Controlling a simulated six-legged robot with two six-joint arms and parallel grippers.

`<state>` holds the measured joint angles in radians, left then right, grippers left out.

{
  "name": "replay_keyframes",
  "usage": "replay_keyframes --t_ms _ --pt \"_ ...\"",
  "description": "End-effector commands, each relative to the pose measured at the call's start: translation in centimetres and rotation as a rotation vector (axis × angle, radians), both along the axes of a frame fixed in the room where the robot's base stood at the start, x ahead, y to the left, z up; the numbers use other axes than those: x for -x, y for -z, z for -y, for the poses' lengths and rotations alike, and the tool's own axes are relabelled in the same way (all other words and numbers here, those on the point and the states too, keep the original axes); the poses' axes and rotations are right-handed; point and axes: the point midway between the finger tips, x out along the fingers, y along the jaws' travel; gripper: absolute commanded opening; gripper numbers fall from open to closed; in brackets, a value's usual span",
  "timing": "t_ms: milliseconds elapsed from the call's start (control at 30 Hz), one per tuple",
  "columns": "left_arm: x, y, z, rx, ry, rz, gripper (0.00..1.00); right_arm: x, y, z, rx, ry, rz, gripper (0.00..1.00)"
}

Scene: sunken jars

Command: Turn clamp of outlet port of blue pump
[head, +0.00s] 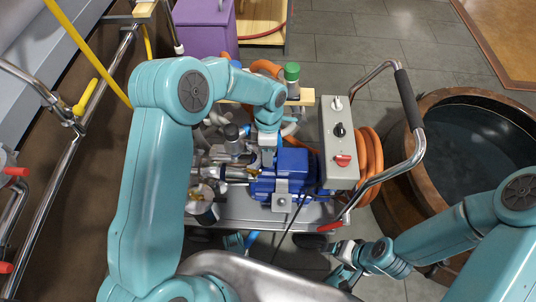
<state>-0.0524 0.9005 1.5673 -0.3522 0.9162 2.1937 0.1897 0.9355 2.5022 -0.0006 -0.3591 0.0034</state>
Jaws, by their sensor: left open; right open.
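The blue pump (292,184) sits on a metal cart (240,212) in the middle of the head view. Steel pipe fittings (222,157) with clamps join its left side, and a small brass-coloured piece (240,178) shows among them. I cannot tell for sure which clamp belongs to the outlet port. My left gripper (267,160) points down over the left end of the pump, close to the fittings, and is open. It hides part of the pump and pipes behind it. My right gripper (338,265) is open and empty, low and in front of the cart's right corner.
A grey control box (340,143) with a red knob stands right of the pump, beside orange hose coils (370,160) and the cart's handle (408,99). A wooden tub (450,104) stands at right. Steel pipes run along the left.

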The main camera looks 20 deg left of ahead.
Motion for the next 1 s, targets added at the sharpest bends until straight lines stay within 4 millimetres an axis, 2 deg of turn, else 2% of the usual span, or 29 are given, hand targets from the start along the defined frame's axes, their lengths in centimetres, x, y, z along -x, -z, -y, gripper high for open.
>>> replay_keyframes --t_ms 300,333,433,467,767,1000 --pt "0.06 0.41 0.03 0.000 0.000 0.001 0.42 -0.05 0.10 0.04 0.000 0.001 0.001 0.79" --pt "0.06 0.41 0.03 0.000 0.000 0.001 0.39 -0.05 0.10 0.04 0.000 0.001 0.001 0.79" --pt "0.06 0.39 0.03 0.000 0.000 0.000 0.06 -0.05 0.09 0.03 0.000 0.001 0.001 0.79" --pt "0.06 0.39 0.03 0.000 0.000 0.000 0.00 -0.05 0.09 0.03 0.000 0.001 0.001 0.79" --pt "0.16 0.35 0.00 0.000 0.011 0.000 0.00 -0.04 0.06 0.02 0.000 0.000 0.001 0.79" --pt "0.82 0.29 -0.27 -0.001 0.107 0.000 0.00 0.01 -0.11 -0.01 0.000 -0.001 0.000 0.79"
